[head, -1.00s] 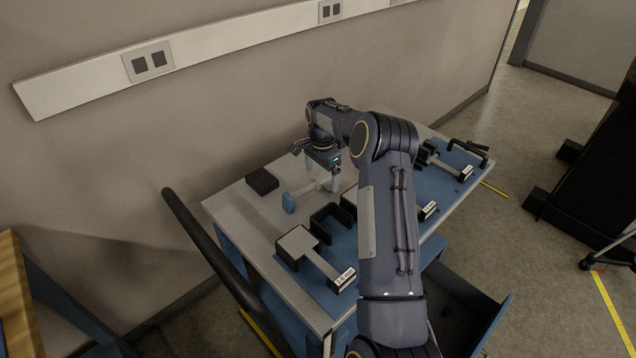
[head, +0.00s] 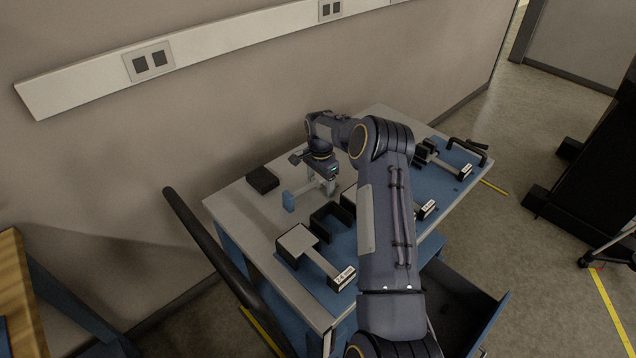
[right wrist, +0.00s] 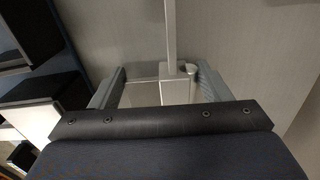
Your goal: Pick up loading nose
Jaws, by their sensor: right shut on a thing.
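Whether the part touches the bench is too small to tell. My left gripper is out of view.
The bench (head: 238,212) also holds a black block (head: 262,180), a black U-shaped holder (head: 322,228) and a labelled part with a square plate (head: 297,240). More labelled parts stand at the right. A drawer (head: 487,318) is open in front; the wall is close behind.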

